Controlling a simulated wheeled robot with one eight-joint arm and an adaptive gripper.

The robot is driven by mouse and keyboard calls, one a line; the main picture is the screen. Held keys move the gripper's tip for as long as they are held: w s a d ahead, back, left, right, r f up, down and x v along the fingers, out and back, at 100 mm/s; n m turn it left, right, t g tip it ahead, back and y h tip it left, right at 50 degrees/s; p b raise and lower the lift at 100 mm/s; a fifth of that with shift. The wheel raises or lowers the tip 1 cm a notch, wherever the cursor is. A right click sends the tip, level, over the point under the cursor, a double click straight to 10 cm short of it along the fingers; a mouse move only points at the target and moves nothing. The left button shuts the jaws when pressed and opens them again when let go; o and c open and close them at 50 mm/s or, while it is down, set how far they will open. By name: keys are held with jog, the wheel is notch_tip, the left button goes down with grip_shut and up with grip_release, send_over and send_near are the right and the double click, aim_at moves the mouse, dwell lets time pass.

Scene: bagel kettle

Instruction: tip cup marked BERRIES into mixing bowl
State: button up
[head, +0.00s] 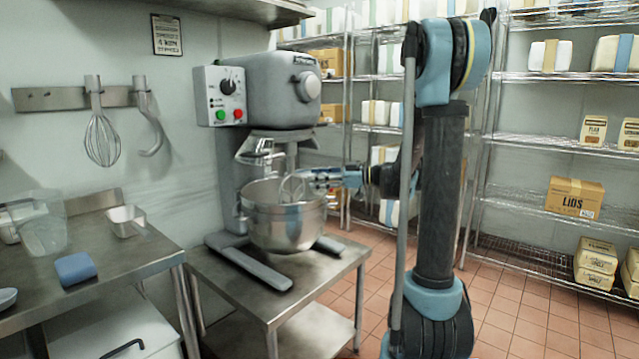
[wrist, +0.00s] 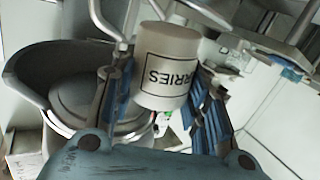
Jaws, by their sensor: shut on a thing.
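The cup (wrist: 172,50) is pale, with a black-framed label whose visible letters end in RRIES, upside down in the wrist view. My gripper (wrist: 160,95) is shut on it, with blue-padded fingers on both sides. The metal mixing bowl (head: 285,222) sits on the mixer stand and also shows in the wrist view (wrist: 35,78), just left of the cup. In the head view my gripper (head: 322,177) is at the bowl's upper right rim. I cannot make out the cup there, nor tell the bowl's contents.
The grey mixer (head: 265,90) stands over the bowl, its head and beater close to my gripper. It rests on a low steel table (head: 225,285). Wire shelves (head: 540,145) stand behind.

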jog(key=w+n+t+h, duration=0.5)
jog(key=w+n+h, duration=0.3)
jog(key=n, duration=0.3)
jog(key=shift+a+r+n+t, duration=0.25)
jog(key=shift+a+n+t, duration=0.05)
jog(key=shift+t, duration=0.1)
dwell(0.8)
jog(key=shift+w, duration=0.1)
dwell(1.2)
jog(key=m+g+y, duration=0.1)
jog(key=m, duration=0.1)
jog(key=w+d+m+g+y, duration=0.1)
jog(key=m+g+y, duration=0.2)
jog(key=m, duration=0.1)
jog(key=shift+w+d+f+m+g, duration=0.2)
jog(key=shift+w+d+m+g, duration=0.1)
jog(key=shift+w+d, duration=0.05)
